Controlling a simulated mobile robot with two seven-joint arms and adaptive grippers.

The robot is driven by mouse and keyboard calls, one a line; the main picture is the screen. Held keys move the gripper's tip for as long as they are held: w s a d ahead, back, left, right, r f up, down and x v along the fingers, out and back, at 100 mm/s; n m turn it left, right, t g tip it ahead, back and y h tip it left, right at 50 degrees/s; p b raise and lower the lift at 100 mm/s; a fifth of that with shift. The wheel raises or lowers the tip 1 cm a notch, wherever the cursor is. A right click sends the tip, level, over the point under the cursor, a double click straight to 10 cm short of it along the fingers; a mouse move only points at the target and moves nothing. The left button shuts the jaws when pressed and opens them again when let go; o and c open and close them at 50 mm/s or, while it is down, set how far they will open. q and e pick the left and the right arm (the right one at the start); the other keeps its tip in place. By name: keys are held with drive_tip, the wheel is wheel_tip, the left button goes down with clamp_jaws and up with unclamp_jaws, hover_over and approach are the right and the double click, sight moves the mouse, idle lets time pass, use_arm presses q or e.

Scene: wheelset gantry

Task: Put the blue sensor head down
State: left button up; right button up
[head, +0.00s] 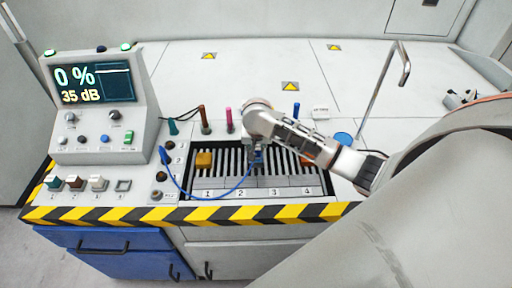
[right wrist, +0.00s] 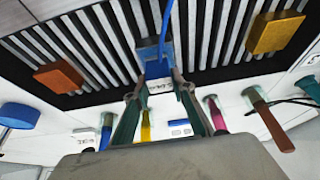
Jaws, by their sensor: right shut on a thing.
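My right gripper (head: 257,147) points down over the slatted rack (head: 290,190), around the positions marked 2 and 3. It is shut on the blue sensor head (right wrist: 150,55), a small block between its fingertips (right wrist: 156,76) in the right wrist view. A blue cable (head: 215,196) loops from a socket on the left panel to the sensor head. I cannot tell whether the head touches the slats. A yellow block (head: 204,160) sits on the slats at position 1, and an orange block (head: 306,157) at the right end, partly hidden by my arm. My left gripper is not in view.
A console with a screen (head: 93,83) reading 0 % and 35 dB stands at the left. Several coloured pens, including a pink one (head: 229,120), stand behind the rack. A bent metal rod (head: 380,90) rises at the right. The white surface behind is mostly clear.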

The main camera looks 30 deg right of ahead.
drive_tip(key=shift+f, duration=0.1)
drive_tip(key=o, duration=1.2)
drive_tip(key=shift+c, duration=0.2)
drive_tip(key=v, duration=1.2)
drive_tip(key=shift+w, duration=0.1)
drive_tip(key=shift+a, duration=0.1)
